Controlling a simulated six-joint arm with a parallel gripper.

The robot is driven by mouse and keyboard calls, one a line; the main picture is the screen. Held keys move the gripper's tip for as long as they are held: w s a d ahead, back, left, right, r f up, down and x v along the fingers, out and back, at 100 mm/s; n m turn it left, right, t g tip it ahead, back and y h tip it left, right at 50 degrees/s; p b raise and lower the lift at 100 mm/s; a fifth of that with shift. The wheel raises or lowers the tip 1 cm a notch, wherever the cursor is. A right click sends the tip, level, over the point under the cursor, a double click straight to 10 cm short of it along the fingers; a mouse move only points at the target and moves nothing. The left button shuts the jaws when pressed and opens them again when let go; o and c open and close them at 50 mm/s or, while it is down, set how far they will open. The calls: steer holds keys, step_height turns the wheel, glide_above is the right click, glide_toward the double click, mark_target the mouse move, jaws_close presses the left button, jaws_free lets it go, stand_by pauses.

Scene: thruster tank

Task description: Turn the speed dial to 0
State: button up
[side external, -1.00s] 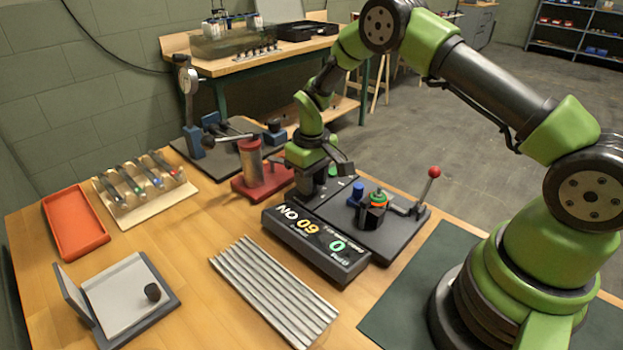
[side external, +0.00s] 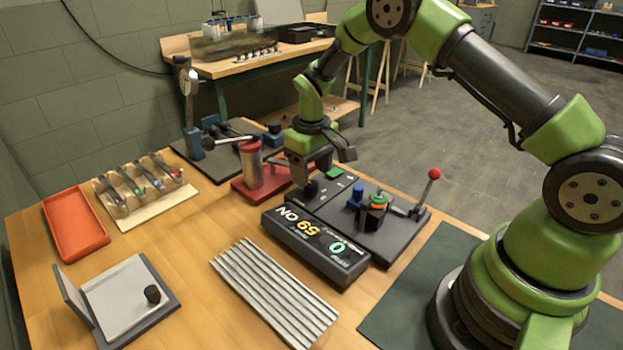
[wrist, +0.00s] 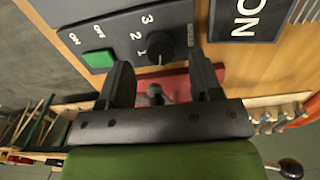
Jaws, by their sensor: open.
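The speed dial (wrist: 161,45) is a black round knob in the wrist view, with the numbers 1, 2 and 3 printed along its left side. A small pale mark on its lower edge appears to point downward; no 0 label is readable there. My gripper (wrist: 162,72) is open, its two dark fingers to either side below the dial, apart from it and empty. In the side external view my gripper (side external: 328,160) is above the console's far left end.
A green switch (wrist: 98,57) marked ON and OFF is beside the dial. On the console are a blue knob (side external: 356,194) and a red-tipped lever (side external: 433,174). A red-based fixture (side external: 252,170) stands close left of my gripper. Ribbed plate (side external: 275,290) lies in front.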

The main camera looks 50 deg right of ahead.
step_height(320, 180, up, 7)
stand_by(0.3)
step_height(320, 180, up, 8)
steer(key=t, duration=0.2)
glide_above(312, 184)
steer(key=s+a, duration=0.2)
steer(key=s, duration=0.1)
steer(key=s+a+r+m+t, duration=0.2)
steer(key=s+r, duration=0.4)
steer(key=r, duration=0.2)
steer(key=s+a+r+m+t+y, duration=0.1)
steer(key=s, duration=0.6)
steer(key=s+a+r+t+y, duration=0.1)
steer(key=s+t, duration=0.1)
steer(key=s, duration=0.6)
steer(key=shift+a+m, duration=0.25)
steer(key=shift+m, duration=0.15)
